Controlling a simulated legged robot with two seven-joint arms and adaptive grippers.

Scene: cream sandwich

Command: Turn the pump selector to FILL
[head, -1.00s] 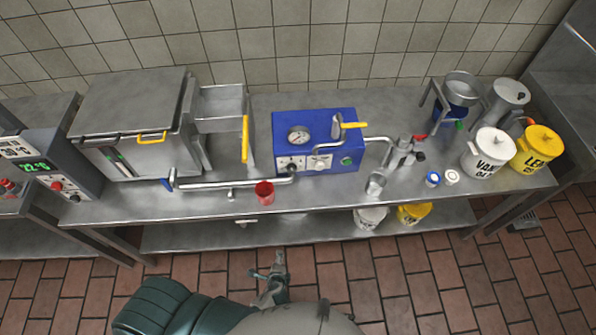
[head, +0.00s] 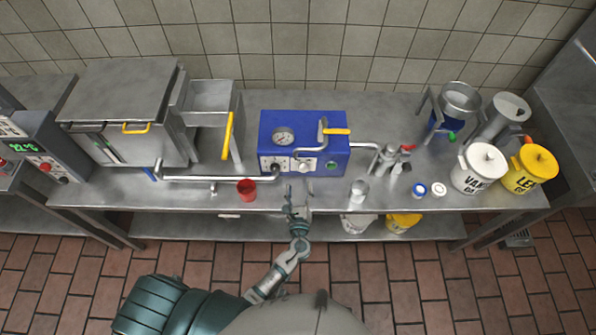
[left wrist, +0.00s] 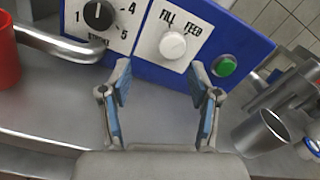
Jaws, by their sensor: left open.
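The blue pump box (head: 335,158) stands on the steel table against the back wall. In the left wrist view the white selector knob (left wrist: 172,45) sits on a white plate (left wrist: 190,22) marked FILL at left and FEED at right. I cannot tell clearly which word the knob points to. My left gripper (head: 297,192) is open and empty at the table's front, short of the box. In the left wrist view its two blue-padded fingers (left wrist: 160,85) stand wide apart, below the knob and not touching it. My right gripper is not in view.
A black dial (left wrist: 99,15) is left of the selector and a green button (left wrist: 225,66) right of it. A steel pipe (head: 220,179) and a red cup (head: 247,190) stand left of my gripper. A steel cup (head: 357,193) stands to the right.

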